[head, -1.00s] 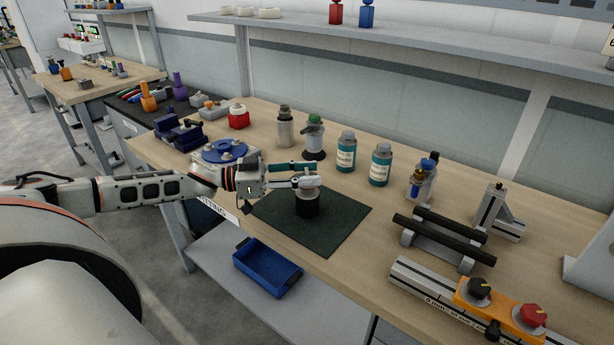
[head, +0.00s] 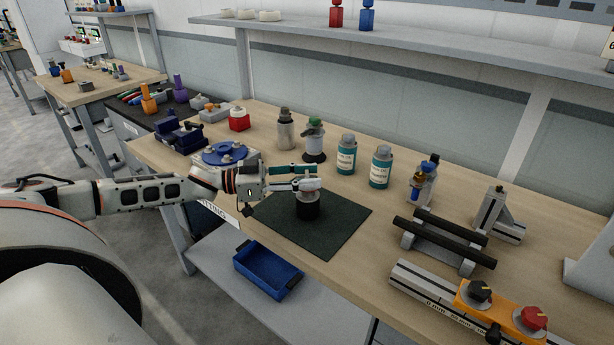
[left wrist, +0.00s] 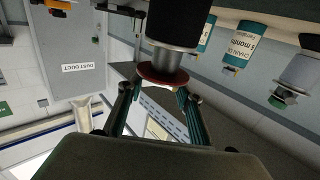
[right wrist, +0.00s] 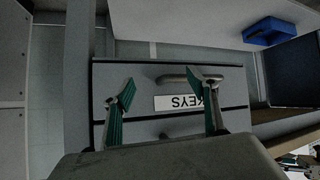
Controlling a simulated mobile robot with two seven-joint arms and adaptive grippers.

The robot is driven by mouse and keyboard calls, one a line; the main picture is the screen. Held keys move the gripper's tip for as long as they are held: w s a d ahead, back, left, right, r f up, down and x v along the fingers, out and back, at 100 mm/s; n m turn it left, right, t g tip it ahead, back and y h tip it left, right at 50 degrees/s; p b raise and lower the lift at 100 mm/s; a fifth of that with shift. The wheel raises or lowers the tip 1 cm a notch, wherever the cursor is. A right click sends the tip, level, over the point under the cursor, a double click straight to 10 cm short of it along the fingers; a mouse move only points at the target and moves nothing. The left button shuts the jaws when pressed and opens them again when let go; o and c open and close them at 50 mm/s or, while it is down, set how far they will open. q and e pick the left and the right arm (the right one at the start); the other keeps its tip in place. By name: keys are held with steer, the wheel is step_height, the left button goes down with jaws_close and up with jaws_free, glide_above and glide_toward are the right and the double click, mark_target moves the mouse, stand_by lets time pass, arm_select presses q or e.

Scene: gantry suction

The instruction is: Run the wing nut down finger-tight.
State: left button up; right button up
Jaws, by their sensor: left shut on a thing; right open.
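A black cylinder (head: 307,210) with a grey metal neck stands upright on the dark mat (head: 345,222). My left gripper (head: 302,184) comes in from the left at the top of this neck. It is shut on a small pale piece (head: 312,184), which looks like the wing nut; its wings are hard to make out. In the left wrist view a reddish disc (left wrist: 163,77) sits between the neck and my left fingers (left wrist: 155,98), which largely hide the nut. My right gripper (right wrist: 166,90) is open and empty, away from the mat and out of the head view.
A blue flanged part (head: 222,153) lies behind my left wrist. Black bars on a stand (head: 440,240) are at right. My right gripper faces a drawer front labelled KEYS (right wrist: 185,102).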

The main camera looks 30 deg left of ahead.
arm_select(q)
steer(key=o, duration=1.1)
steer(key=shift+o, duration=0.2)
steer(key=shift+s+a, duration=0.2)
steer(key=shift+a, duration=0.1)
steer(key=v, duration=1.1)
steer(key=shift+s+a, duration=0.1)
